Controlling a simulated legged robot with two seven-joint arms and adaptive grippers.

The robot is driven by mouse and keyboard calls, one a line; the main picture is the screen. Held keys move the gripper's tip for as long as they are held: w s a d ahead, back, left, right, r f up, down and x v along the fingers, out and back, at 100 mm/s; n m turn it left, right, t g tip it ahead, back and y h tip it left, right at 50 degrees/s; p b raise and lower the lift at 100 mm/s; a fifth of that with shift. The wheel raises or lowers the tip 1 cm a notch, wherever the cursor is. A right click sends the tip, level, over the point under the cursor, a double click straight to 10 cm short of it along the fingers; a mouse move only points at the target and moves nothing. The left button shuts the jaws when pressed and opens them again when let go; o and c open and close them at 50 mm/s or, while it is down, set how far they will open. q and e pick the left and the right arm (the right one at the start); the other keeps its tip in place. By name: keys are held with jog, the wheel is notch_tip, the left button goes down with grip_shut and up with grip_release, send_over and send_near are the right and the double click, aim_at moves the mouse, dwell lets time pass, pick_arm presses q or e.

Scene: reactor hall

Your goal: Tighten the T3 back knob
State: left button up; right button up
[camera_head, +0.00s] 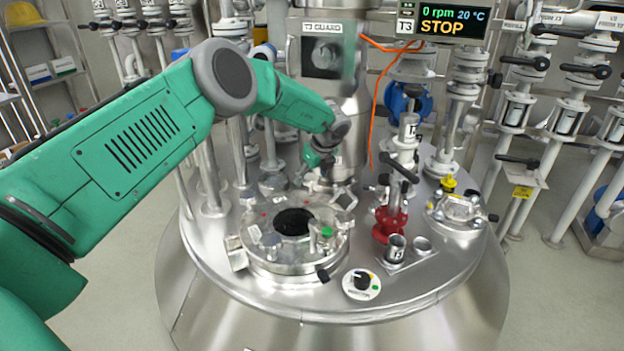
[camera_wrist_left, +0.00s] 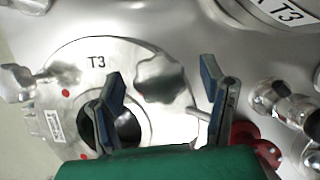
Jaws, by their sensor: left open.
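The T3 lid (camera_head: 255,262) is a round metal cover on the vessel top with a dark opening (camera_head: 293,222). My left gripper (camera_wrist_left: 162,82) is open, with one finger either side of the knob in that view. Contact cannot be told. In the head view the left gripper (camera_head: 320,172) is over the lid's back side, partly hiding the knob area. My right gripper is out of view.
A red valve (camera_head: 389,224) stands right of the lid, with a black-handled pipe above. The T3 guard column (camera_head: 322,55) rises behind. A dial (camera_head: 361,284) sits at the front. The display (camera_head: 441,20) reads 0 rpm, 20 °C, STOP. An orange cable (camera_head: 377,105) hangs behind.

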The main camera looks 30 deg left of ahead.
pick_arm(q)
jog(key=c, duration=1.2)
jog(key=shift+o, duration=0.2)
